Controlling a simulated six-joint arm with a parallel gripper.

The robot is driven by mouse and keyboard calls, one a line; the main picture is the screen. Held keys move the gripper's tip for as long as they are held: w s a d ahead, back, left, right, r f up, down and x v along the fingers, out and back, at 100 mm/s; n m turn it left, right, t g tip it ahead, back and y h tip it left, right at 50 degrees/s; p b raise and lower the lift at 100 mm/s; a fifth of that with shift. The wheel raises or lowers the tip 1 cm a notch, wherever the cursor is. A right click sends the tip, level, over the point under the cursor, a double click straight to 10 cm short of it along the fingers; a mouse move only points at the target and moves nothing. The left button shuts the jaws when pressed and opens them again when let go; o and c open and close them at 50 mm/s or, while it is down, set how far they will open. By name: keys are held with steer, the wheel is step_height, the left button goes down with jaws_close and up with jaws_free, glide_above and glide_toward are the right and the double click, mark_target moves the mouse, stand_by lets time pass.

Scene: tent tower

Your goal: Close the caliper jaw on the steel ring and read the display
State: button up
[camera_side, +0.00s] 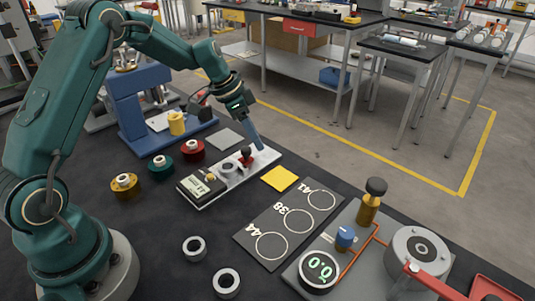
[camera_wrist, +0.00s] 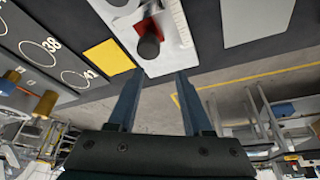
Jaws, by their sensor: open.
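The caliper (camera_side: 215,192) is a pale bar on the dark bench with a display box (camera_side: 199,186) at its near-left end. The display's reading is too small to make out. A steel ring (camera_side: 228,169) sits on the bar beside the box; the wrist view shows only its edge (camera_wrist: 118,2). The red sliding jaw with a black knob (camera_side: 246,153) stands farther along the bar, apart from the ring as far as I can tell. It also shows in the wrist view, with its knob (camera_wrist: 149,46). My gripper (camera_wrist: 160,74) is open and empty, its fingertips (camera_side: 259,147) just beyond the knob.
Two loose steel rings (camera_side: 194,248) (camera_side: 226,282) lie at the front. A board with marked circles (camera_side: 270,222) and a yellow square (camera_side: 280,179) lie right of the caliper. A grey plate (camera_side: 225,138) and blue press (camera_side: 130,115) stand behind; coloured spools (camera_side: 160,166) are left.

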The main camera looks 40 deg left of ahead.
step_height(320, 180, up, 4)
steer(key=shift+r, duration=0.1)
stand_by(0.4)
steer(key=shift+d, duration=0.1)
steer(key=s+d+r+m+t, duration=0.1)
steer(key=s+d+r, duration=0.35)
steer(key=r, duration=0.25)
steer(key=s+d+r+t, duration=0.1)
steer(key=s+d+r, duration=0.2)
steer(key=s+r, duration=0.25)
steer(key=s+f+n+y, duration=0.1)
steer(key=s+f+n, duration=0.1)
steer(key=s, duration=0.5)
steer(key=s+f+n+y, duration=0.1)
steer(key=s+f+n, duration=0.2)
steer(key=s+n, duration=0.2)
steer(key=s, duration=0.3)
steer(key=shift+d+f, duration=0.25)
steer(key=shift+f, duration=0.05)
